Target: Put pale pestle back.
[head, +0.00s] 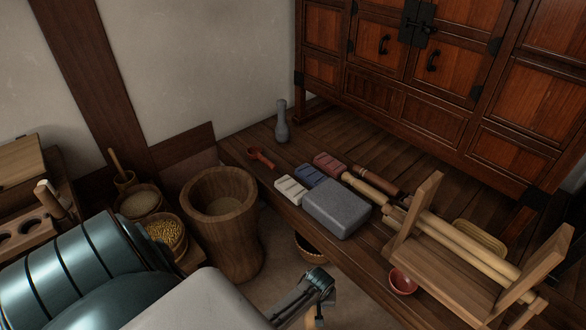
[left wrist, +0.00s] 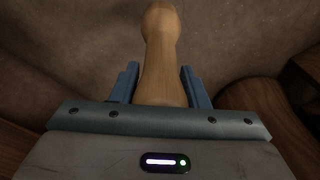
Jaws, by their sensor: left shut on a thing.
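The pale pestle (left wrist: 160,50) is a light wooden rod with a rounded, knobbed end. In the left wrist view it lies between the blue fingers of my left gripper (left wrist: 159,84), which is shut on it, with the knobbed end pointing away from the palm. In the head view my left gripper (head: 318,288) is at the bottom centre, right of the big wooden mortar, and a pale bit of the pestle (head: 310,318) shows below it. A wooden rack (head: 28,238) with round holes stands at the far left, with a wooden handled piece (head: 48,196) at it. My right gripper is not in view.
A wooden mortar (head: 222,235) stands on the floor, beside baskets of grain (head: 165,232). A low plank platform (head: 245,158) carries a grey stone block (head: 337,208), coloured bars, a grey bottle (head: 282,122) and a wooden roller frame (head: 450,265). A cabinet (head: 450,75) stands behind.

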